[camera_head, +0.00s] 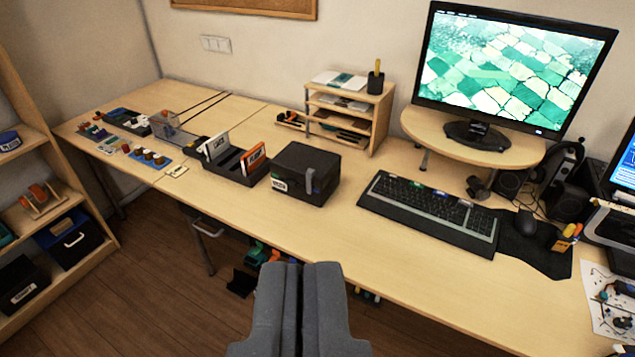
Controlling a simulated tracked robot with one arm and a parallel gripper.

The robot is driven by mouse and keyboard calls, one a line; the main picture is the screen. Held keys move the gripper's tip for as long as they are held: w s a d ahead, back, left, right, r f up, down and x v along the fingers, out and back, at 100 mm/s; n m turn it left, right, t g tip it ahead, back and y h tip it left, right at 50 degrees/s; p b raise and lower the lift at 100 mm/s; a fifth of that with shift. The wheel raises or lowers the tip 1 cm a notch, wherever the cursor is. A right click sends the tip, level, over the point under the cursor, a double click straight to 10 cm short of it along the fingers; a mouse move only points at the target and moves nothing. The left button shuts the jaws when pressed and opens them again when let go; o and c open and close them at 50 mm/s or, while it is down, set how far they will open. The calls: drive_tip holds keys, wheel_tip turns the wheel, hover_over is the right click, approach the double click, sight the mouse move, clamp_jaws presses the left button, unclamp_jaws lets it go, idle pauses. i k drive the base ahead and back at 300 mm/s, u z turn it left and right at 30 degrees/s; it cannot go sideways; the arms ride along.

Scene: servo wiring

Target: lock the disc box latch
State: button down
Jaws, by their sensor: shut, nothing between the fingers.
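A black lidded box (300,174), which looks like the disc box, sits on the wooden desk near its front edge. A grey latch (310,181) shows on its front right side. The lid looks closed; I cannot tell whether the latch is locked. A white label (279,185) is on its front left. My gripper (303,268) is in the lower middle of the view, in front of the desk edge and apart from the box. Its dark grey fingers are together with nothing between them.
A black rack (228,170) with upright cases stands left of the box. A keyboard (430,211) lies to its right. A wooden shelf organizer (352,117) stands behind. Bare desk (385,258) lies right of the box along the front. A shelf unit (62,205) is at far left.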

sight(310, 173)
drive_tip(key=z, duration=0.5)
drive_tip(key=i, duration=1.6)
drive_tip(key=u, duration=0.7)
